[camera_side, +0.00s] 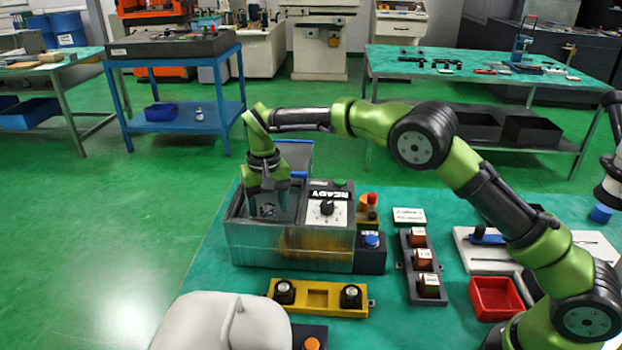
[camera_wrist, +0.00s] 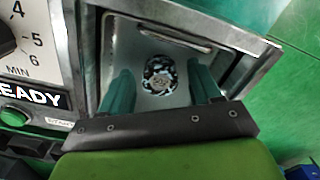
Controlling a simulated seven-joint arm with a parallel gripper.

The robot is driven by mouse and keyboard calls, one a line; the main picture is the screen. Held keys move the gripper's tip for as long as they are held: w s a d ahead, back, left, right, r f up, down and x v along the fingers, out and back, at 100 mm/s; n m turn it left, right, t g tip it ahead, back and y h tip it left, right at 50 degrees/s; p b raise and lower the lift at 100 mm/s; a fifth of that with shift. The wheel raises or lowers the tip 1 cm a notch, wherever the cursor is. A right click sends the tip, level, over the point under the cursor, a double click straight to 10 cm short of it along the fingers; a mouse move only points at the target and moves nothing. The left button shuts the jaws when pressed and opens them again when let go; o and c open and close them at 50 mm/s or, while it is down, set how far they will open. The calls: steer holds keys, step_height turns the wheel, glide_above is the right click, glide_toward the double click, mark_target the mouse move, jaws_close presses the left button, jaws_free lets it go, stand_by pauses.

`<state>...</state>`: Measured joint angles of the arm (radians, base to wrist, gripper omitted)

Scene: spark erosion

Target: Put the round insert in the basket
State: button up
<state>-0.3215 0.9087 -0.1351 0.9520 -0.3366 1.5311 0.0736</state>
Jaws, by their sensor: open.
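My gripper (camera_side: 268,203) points down into the open metal tank (camera_side: 290,255) in the side view. In the wrist view its two teal fingers stand apart, and my gripper (camera_wrist: 161,70) is open with nothing clamped. A round piece (camera_wrist: 160,75), speckled black and white with a pale centre, lies between and beyond the fingertips; it looks like the round insert. It sits inside a metal box-like holder (camera_wrist: 233,38) with a bar handle (camera_wrist: 172,38), which may be the basket. The side view barely shows this inside, as fingers and tank walls cover it.
A control box (camera_side: 326,205) marked READY stands against the tank's right. A yellow rack (camera_side: 317,296) with two dark round pieces lies in front. A dark rack (camera_side: 406,265) with three copper-coloured blocks and a red tray (camera_side: 496,297) are to the right. A grey-white shape (camera_side: 220,322) fills the front left.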

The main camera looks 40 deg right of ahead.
mark_target(269, 208)
step_height(269, 208, up, 12)
steer(key=s+d+r+t+y, duration=0.1)
steer(key=s+d+r, duration=0.45)
steer(key=r, duration=0.25)
steer(key=s+d+r+t, duration=0.2)
steer(key=s+d+r, duration=0.15)
steer(key=s, duration=0.55)
steer(key=s+d+f+t, duration=0.1)
steer(key=s+f, duration=0.3)
steer(key=s, duration=0.4)
steer(key=s+d+f+t+y, duration=0.1)
steer(key=s+f+t, duration=0.2)
steer(key=s, duration=0.5)
steer(key=shift+s+f, duration=0.3)
steer(key=shift+f, duration=0.5)
steer(key=shift+d, duration=0.1)
steer(key=shift+c, duration=0.2)
